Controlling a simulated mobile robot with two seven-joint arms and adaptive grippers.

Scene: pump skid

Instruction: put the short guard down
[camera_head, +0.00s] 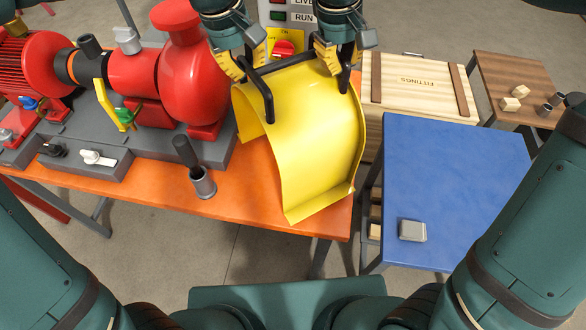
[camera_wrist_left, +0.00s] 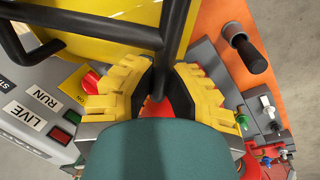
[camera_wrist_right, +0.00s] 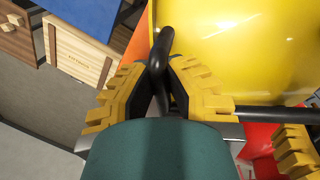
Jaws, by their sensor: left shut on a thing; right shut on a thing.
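The short guard (camera_head: 305,130) is a curved yellow sheet with black bar handles. In the head view it is over the right end of the orange skid table (camera_head: 250,205); I cannot tell whether it touches the table. My left gripper (camera_head: 243,68) is shut on its left black handle, which also shows in the left wrist view (camera_wrist_left: 175,35). My right gripper (camera_head: 340,58) is shut on the right handle, seen in the right wrist view (camera_wrist_right: 160,55). The guard's yellow sheet fills the upper right of the right wrist view (camera_wrist_right: 240,50).
A red pump (camera_head: 190,75) and red motor (camera_head: 35,65) stand left of the guard. A grey cup with a dark handle (camera_head: 202,183) is on the orange table. The blue table (camera_head: 450,170) at right is mostly bare, with a small grey block (camera_head: 412,231). A wooden crate (camera_head: 415,85) stands behind.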

